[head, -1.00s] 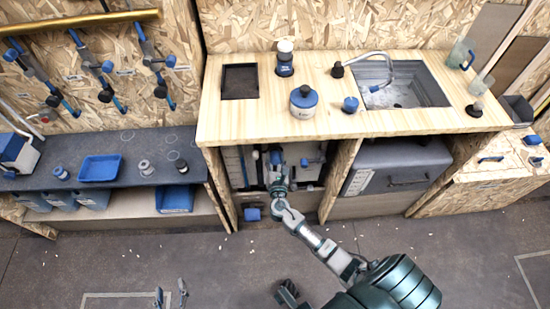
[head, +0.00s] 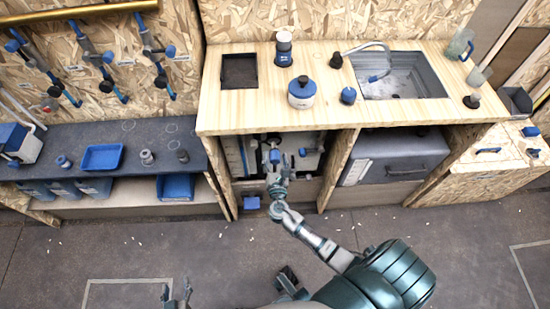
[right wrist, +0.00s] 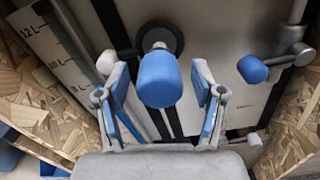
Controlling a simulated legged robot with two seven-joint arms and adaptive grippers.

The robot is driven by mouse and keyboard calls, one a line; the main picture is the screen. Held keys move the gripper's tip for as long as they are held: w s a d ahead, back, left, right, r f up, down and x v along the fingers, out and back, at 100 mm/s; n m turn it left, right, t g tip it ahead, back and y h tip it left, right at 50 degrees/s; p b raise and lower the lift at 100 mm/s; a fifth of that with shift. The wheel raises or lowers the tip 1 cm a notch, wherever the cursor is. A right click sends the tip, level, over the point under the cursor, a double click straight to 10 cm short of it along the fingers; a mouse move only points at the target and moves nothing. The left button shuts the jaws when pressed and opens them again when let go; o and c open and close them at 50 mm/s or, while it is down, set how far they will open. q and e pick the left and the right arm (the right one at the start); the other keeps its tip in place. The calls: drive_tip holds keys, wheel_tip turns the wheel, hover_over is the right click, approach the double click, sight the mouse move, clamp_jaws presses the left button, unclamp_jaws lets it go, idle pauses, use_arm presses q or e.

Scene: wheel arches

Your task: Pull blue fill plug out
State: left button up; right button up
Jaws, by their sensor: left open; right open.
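The blue fill plug (right wrist: 160,78) is a rounded blue knob on a grey stem, set in a dark round collar on the pale tank (right wrist: 215,40) inside the cabinet under the counter. In the right wrist view, the blue-padded fingers of my right gripper (right wrist: 160,98) stand apart on either side of the plug, with gaps between. In the head view my right gripper (head: 271,155) reaches into the open bay, and the plug is mostly hidden behind it. My left gripper (head: 176,293) is open and empty over the floor at the bottom edge.
A second blue knob (right wrist: 252,69) on a grey valve sits to the right of the plug. The countertop (head: 235,110) passes above my right arm, and wooden panels (head: 337,170) flank the bay.

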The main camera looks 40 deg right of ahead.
use_arm(q)
drive_tip(key=shift+r, duration=0.1)
use_arm(e)
drive_tip(key=shift+s, duration=0.1)
drive_tip(key=v, duration=1.2)
drive_tip(key=shift+d, duration=0.1)
